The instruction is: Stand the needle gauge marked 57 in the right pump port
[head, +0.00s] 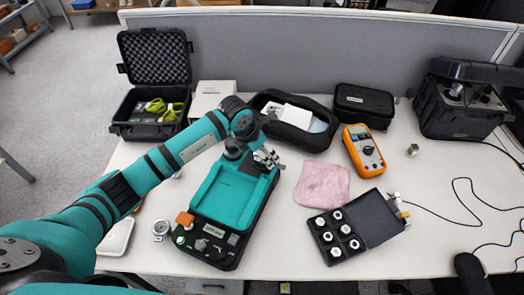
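A teal device with a black base (236,190), which looks like the pump, stands at the front left of the table. Its front panel has small fittings and an orange block at its left corner; I cannot tell the ports apart. A small round dial (161,229), perhaps a needle gauge, lies on the table left of the device. No mark 57 is readable. My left gripper (268,158) is over the device's far right corner, apart from the dial. Its fingers are too small to tell open from shut, or whether they hold anything. My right gripper is not clearly visible.
An open black case (340,237) holds several round metal fittings. A pink cloth (322,184), an orange multimeter (363,151) and a small metal cylinder (412,150) lie nearby. Black cases line the back by a grey partition (330,42). A loose cable crosses the right side.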

